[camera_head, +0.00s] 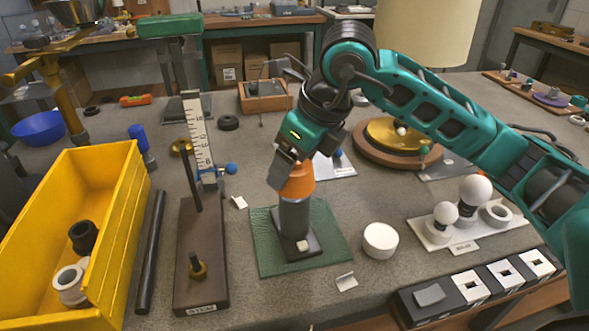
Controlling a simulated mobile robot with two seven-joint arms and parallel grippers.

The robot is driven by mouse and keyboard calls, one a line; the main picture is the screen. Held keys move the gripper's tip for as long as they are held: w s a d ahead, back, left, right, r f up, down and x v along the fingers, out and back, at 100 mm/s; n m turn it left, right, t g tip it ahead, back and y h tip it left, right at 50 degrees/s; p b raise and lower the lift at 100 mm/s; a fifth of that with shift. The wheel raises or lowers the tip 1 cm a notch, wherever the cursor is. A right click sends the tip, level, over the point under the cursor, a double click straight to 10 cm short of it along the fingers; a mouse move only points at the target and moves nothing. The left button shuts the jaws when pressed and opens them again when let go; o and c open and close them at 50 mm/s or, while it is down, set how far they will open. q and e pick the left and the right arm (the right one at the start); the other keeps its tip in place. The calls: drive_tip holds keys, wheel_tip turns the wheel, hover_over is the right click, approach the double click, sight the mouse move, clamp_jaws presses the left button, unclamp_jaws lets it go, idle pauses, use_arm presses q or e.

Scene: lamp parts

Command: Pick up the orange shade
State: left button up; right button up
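The orange shade (298,187) is a small tapered piece at the top of a grey cylinder (294,217). The cylinder stands upright on a dark square plate on a green mat (262,258). My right gripper (284,174) comes down from above, at the upper left side of the shade. Its dark fingers cover part of the shade, so I cannot tell whether they grip it or only stand beside it. My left gripper is not in view.
A yellow bin (75,180) stands at left, beside a black rod (150,252) and a brown stem board (200,255). A white cylinder (380,240) is right of the mat. White bulbs (474,189) sit on a tray at right. A round brass-topped base (396,136) stands behind.

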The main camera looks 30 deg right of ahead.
drive_tip(key=c, duration=0.7)
drive_tip(key=shift+r, duration=0.1)
